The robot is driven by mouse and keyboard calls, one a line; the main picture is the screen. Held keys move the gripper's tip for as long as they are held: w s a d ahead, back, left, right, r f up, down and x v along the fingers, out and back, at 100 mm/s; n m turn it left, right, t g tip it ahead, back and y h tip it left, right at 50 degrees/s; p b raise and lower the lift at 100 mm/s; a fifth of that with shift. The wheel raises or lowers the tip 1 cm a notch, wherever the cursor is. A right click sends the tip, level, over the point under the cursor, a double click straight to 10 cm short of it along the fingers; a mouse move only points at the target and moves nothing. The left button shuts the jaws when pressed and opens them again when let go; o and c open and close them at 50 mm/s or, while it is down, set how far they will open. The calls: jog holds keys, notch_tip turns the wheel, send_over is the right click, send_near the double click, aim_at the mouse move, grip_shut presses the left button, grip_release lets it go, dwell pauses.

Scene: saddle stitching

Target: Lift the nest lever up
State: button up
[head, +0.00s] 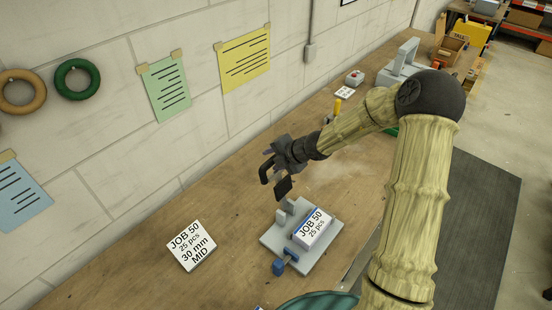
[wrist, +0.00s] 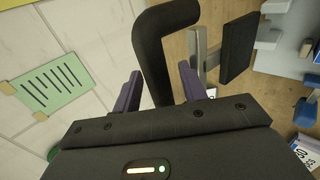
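My gripper (head: 277,170) is above the left rear of a grey fixture (head: 312,259) on the bench. In the wrist view its two purple fingers (wrist: 160,88) stand apart, with a bent black handle (wrist: 164,40) between them and gaps showing on both sides. A grey bar (wrist: 200,55) and a black pad (wrist: 238,46) are beside the handle; the pad also shows in the head view (head: 283,187). I cannot tell whether they join the fixture. The fixture has grey uprights and a small blue lever-like part (head: 284,262). Which part is the nest lever is unclear.
A stack marked JOB 50 (head: 313,229) sits on the fixture. A job card (head: 191,246) lies left of it. The wall with pinned sheets (head: 244,58) runs along the left. A grey machine (head: 400,65) stands farther back. Bench between card and wall is clear.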

jog(key=shift+a, duration=0.1)
jog(key=shift+v, duration=0.8)
jog(key=p+v, duration=0.8)
jog(key=v, duration=0.8)
jog(key=shift+a, duration=0.15)
